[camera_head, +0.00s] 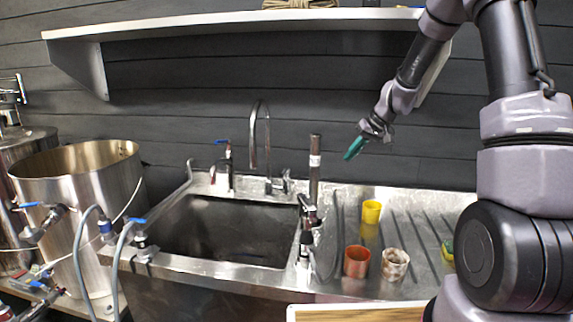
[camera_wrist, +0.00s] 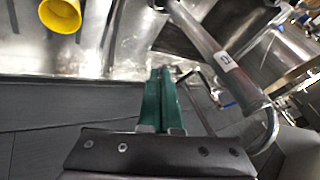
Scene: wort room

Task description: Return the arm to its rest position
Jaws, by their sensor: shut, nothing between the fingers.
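My gripper (camera_head: 353,148) has green fingers and hangs in the air above the back of the drainboard, in front of the dark wall. In the wrist view the two green fingers (camera_wrist: 160,98) lie together with nothing between them. My arm reaches in from the right side of the head view, bent, with its upper links in front of the shelf's right end. The gripper touches nothing that I can see.
A yellow cup (camera_head: 371,211), a copper cup (camera_head: 356,261) and a stained white cup (camera_head: 394,264) stand on the ribbed drainboard (camera_head: 425,225). An upright metal tube (camera_head: 314,170) and a faucet (camera_head: 254,140) rise by the sink (camera_head: 220,235). A shelf (camera_head: 240,20) runs above. Steel pots (camera_head: 80,190) stand left.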

